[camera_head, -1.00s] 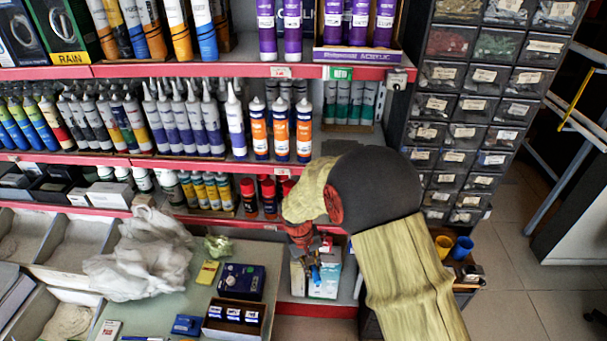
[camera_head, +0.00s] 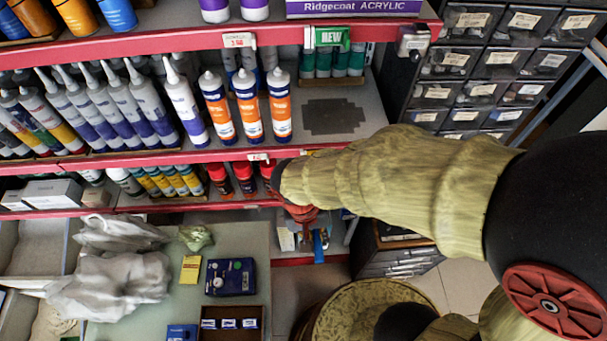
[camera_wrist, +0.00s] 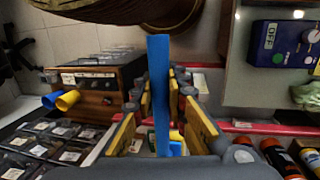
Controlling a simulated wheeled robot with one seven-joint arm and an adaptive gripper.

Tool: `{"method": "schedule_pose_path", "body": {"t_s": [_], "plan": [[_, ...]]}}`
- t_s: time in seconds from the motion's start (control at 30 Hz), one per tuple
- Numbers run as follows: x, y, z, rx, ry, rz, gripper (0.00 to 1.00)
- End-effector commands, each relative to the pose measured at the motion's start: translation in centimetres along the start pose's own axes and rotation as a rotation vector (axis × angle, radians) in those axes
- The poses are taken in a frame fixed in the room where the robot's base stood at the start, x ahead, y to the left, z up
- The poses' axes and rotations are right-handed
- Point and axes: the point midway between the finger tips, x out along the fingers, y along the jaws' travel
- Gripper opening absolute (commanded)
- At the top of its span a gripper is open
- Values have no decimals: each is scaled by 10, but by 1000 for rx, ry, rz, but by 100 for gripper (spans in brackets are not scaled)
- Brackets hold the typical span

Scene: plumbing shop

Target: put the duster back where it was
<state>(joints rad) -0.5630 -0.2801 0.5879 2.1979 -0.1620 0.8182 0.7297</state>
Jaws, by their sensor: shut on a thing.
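A flat, straight blue bar (camera_wrist: 160,85), which I take to be the duster or its handle, stands between my gripper's yellow-padded fingers (camera_wrist: 159,100) in the wrist view. The fingers are shut on it. In the head view my gripper (camera_head: 308,222) hangs low in front of the shelving, mostly hidden behind my arm. The blue duster (camera_head: 320,243) shows below it, beside a pale box on the low shelf. I cannot see its whole shape or whether it touches that shelf.
A shelf (camera_head: 180,158) holds several tubes, with a dark bare patch (camera_head: 335,116) at its right. Small-parts drawers (camera_head: 500,62) stand at the right. A counter (camera_head: 255,240) at lower left carries a crumpled white bag (camera_head: 115,280) and a blue box (camera_head: 230,277). A round woven object stands low in front.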

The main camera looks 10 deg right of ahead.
Motion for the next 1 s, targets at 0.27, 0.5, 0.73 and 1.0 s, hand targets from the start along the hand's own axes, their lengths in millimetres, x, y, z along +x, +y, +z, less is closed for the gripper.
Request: {"method": "schedule_pose_path", "body": {"t_s": [0.27, 0.5, 0.73, 1.0], "plan": [[19, -21, -53, 2, -2, 1, 0], [45, -40, -100, 0, -3, 2, 0], [69, -54, -126, 0, 0, 0, 0], [82, -59, -137, 0, -1, 0, 0]]}}
